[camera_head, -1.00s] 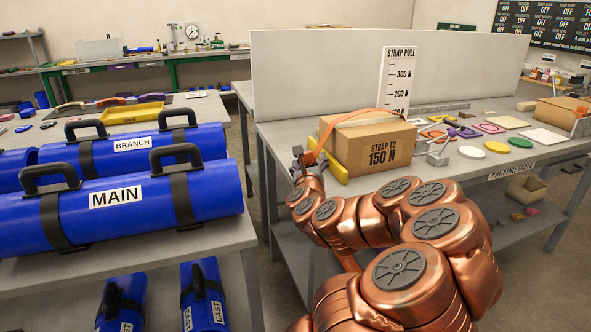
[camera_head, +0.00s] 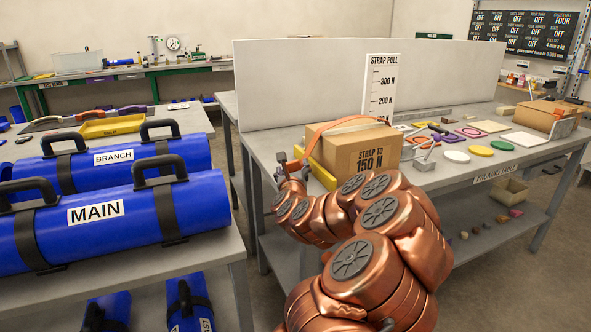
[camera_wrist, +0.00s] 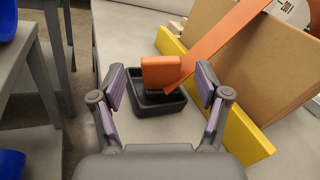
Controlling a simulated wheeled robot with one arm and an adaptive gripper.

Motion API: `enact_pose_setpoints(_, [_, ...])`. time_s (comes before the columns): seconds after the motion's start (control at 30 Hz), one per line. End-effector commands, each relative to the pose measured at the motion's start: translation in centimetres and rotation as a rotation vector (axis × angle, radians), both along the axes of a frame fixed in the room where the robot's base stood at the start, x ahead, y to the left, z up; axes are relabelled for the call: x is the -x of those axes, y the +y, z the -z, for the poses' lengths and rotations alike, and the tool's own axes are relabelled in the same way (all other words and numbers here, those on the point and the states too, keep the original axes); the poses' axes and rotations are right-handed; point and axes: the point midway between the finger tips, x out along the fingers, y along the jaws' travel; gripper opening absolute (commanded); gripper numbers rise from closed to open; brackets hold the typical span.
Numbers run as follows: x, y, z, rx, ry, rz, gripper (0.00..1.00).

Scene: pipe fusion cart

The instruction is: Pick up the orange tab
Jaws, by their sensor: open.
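The orange tab (camera_wrist: 161,73) is a small upright block in the wrist view, standing in a dark square holder (camera_wrist: 157,101). An orange strap (camera_wrist: 212,45) runs from beside it up over the cardboard box. In the head view the tab (camera_head: 281,158) shows small at the left of the box. My gripper (camera_wrist: 160,88) is open, with its two purple-padded fingers on either side of the tab and holder. The fingers look apart from the tab; the exact depth is hard to tell. In the head view my arm hides most of the gripper.
The cardboard box (camera_head: 360,150) marked "STRAP TO 150 N" stands right of the tab, with a yellow bar (camera_wrist: 225,105) along its side. A strap pull scale (camera_head: 381,85) stands behind. Blue MAIN (camera_head: 120,215) and BRANCH (camera_head: 130,168) cylinders lie on the left table. A gap separates the tables.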

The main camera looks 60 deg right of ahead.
Motion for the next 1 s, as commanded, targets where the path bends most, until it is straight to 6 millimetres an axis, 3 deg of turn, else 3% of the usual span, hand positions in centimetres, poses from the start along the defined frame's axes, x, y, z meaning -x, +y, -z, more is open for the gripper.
enact_pose_setpoints(0.3, [-1.3,-2.3,0.0,0.001,0.002,0.003,0.75])
enact_pose_setpoints(0.6, [-1.5,-2.5,-0.1,0.001,0.000,0.002,0.75])
enact_pose_setpoints(1.0, [-1.5,-2.5,0.0,0.000,0.000,0.002,0.34])
